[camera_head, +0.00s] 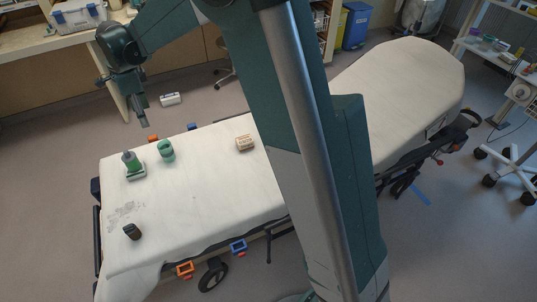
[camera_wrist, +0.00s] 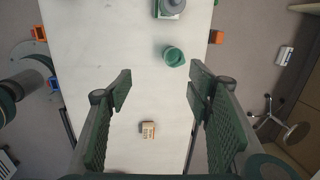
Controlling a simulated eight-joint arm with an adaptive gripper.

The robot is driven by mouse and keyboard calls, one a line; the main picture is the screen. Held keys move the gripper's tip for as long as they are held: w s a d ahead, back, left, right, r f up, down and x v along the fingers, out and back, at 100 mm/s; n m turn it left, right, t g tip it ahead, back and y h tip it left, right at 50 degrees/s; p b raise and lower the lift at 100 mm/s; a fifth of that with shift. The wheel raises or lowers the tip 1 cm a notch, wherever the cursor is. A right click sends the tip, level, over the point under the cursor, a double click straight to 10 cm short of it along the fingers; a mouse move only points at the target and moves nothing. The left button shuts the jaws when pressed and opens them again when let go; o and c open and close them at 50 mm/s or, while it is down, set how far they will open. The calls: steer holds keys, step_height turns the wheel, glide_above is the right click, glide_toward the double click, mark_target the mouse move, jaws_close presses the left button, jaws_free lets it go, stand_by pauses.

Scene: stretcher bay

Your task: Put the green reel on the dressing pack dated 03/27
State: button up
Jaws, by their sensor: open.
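The green reel (camera_head: 166,150) is a short cylinder standing on the white-sheeted stretcher (camera_head: 190,200); in the wrist view the reel (camera_wrist: 173,56) is just beyond and between my fingertips. A small beige pack (camera_head: 244,143) with dark print lies to its right; it also shows in the wrist view (camera_wrist: 148,130). A green bottle with a grey top (camera_head: 131,160) stands on another pale pack (camera_head: 136,175) left of the reel. No date is legible on either pack. My gripper (camera_head: 145,122) is open and empty, above the far side of the stretcher; its fingers (camera_wrist: 160,75) are spread wide.
A dark brown jar (camera_head: 132,231) stands near the stretcher's front left, beside grey smudges on the sheet. Orange (camera_head: 185,269) and blue (camera_head: 238,246) clips line the stretcher's edge. The middle of the sheet is clear. My arm hides part of the stretcher in the head view.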

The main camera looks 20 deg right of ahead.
steer(key=s+d+r+n+t, duration=0.1)
steer(key=s+d+r+n, duration=0.4)
steer(key=s+d, duration=0.45)
steer(key=s+d+r+n+t, duration=0.2)
steer(key=s+d+r+n, duration=0.2)
steer(key=s+d+r, duration=0.45)
steer(key=s+d+f+n+t, duration=0.1)
steer(key=s+d+f+n, duration=0.1)
steer(key=s, duration=0.6)
steer(key=s+d+f+n, duration=0.3)
steer(key=s+d, duration=0.3)
steer(key=s, duration=0.2)
steer(key=s+d+f+n+t, duration=0.1)
steer(key=s+d+f+n, duration=0.1)
steer(key=s, duration=0.6)
steer(key=shift+s+d+f+n+t+h, duration=0.15)
steer(key=shift+s+d+n+t+h, duration=0.15)
steer(key=shift+d+n, duration=0.7)
